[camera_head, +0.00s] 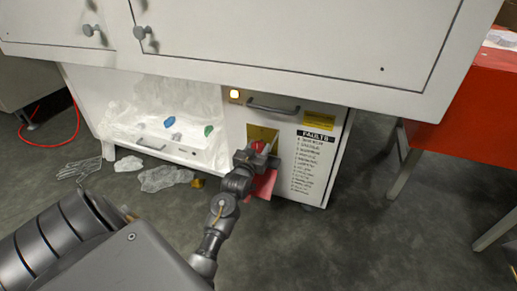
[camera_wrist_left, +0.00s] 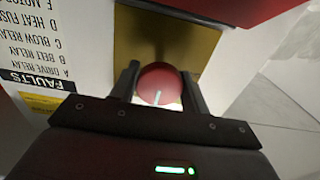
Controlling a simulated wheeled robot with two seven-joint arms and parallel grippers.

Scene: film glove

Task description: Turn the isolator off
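The isolator is a round red knob (camera_head: 259,146) on a yellow plate (camera_head: 262,132), low on the white machine's front. In the left wrist view, the knob (camera_wrist_left: 160,82) has a pale pointer line on its face, and the yellow plate (camera_wrist_left: 150,40) lies behind it. My left gripper (camera_head: 250,157) is at the knob. In the left wrist view its fingers (camera_wrist_left: 160,88) stand on either side of the knob with hardly any gap; I cannot tell whether they press on it. The gripper partly hides the knob in the head view. My right gripper is not in view.
A FAULTS list (camera_head: 317,135) is right of the plate, with a handle (camera_head: 273,107) and lit amber lamp (camera_head: 234,94) above. A red flap (camera_head: 265,184) hangs below. Crumpled film (camera_head: 165,178) lies on the floor at left. A red table (camera_head: 470,95) stands right.

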